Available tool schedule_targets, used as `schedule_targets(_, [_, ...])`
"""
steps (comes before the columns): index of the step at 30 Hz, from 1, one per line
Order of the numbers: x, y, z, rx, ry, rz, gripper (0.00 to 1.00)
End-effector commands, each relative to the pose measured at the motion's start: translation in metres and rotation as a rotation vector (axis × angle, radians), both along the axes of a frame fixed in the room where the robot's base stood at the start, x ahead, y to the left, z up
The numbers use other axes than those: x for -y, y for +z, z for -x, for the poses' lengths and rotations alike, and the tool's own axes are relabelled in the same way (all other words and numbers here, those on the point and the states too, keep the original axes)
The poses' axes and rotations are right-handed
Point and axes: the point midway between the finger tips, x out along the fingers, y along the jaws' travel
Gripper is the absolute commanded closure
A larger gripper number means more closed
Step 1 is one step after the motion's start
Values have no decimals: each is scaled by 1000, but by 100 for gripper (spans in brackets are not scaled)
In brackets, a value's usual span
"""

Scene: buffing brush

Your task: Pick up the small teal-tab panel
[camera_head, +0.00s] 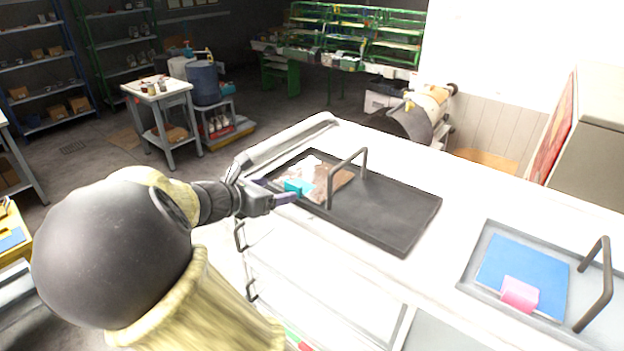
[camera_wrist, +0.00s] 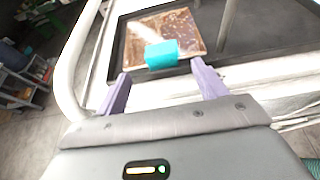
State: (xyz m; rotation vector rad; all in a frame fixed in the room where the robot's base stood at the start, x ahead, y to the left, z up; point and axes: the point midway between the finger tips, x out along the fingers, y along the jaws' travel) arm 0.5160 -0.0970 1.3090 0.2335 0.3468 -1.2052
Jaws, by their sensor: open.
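The small panel is a brown, rust-mottled plate (camera_wrist: 187,30) with a teal tab (camera_wrist: 162,54) on its near edge. It lies in the dark tray (camera_head: 388,218) on the white worktop. In the head view the teal tab (camera_head: 299,187) is at the tray's left end, and the brown plate (camera_head: 338,183) shows partly behind the tray's handle. My gripper (camera_head: 285,198) is at the tray's near left edge, just short of the tab. In the wrist view my gripper (camera_wrist: 160,86) is open, its two purple fingers apart and empty, with the tab ahead between them.
The dark tray's upright handle (camera_head: 346,172) stands close to the right of the panel. A pale rail (camera_head: 290,143) runs along the worktop's left edge. A second, grey tray (camera_head: 484,234) at the right holds a blue panel (camera_head: 522,272) with a pink tab (camera_head: 519,294).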

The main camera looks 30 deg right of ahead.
Motion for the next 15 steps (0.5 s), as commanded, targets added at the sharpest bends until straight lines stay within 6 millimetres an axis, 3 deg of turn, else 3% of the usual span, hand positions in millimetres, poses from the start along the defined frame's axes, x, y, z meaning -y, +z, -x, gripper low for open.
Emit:
schedule_targets(9, [41,-11,-11,-1,-5,3,29])
schedule_targets(15, [45,-14,-14,0,-1,0,29])
